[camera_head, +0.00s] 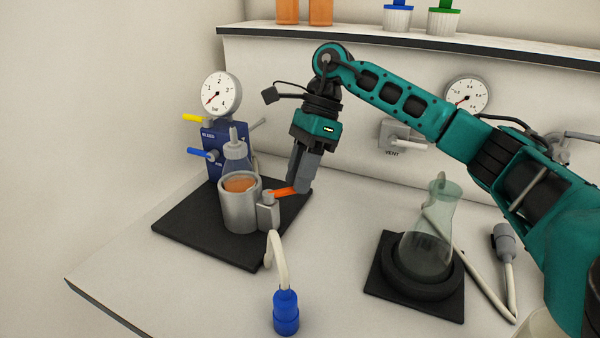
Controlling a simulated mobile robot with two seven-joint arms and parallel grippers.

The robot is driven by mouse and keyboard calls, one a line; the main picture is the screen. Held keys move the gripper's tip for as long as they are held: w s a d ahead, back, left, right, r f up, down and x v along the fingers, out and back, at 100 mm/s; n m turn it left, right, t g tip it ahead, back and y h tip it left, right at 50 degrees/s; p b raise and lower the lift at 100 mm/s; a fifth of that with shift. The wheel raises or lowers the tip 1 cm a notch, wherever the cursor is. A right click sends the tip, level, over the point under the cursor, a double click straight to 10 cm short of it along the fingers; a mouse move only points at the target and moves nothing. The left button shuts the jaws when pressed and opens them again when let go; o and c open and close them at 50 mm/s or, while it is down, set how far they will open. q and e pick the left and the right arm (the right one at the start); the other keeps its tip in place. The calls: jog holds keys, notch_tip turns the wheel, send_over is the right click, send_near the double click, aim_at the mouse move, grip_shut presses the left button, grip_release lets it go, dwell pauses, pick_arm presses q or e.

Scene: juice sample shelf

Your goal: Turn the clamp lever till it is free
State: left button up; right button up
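The orange clamp lever (282,191) sticks out to the right from a small grey clamp block (268,212). The block sits at the right side of a grey metal cup (240,210) with orange contents. My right gripper (298,187) points down at the lever's outer end. Its fingertips overlap that end and hide its tip. The fingers are seen nearly side-on, so I cannot tell whether they are shut on the lever. My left gripper is not in view.
A pressure gauge (219,95) on a blue block (216,140) with yellow and blue levers stands behind the cup. A blue hose connector (286,313) lies in front. A glass flask (428,240) stands at the right on a black base (376,275). A shelf (480,45) runs along the back.

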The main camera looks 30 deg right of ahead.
jog(key=shift+o, duration=0.6)
jog(key=p+v, duration=0.2)
jog(key=v, duration=1.1)
jog(key=shift+s+f, duration=0.1)
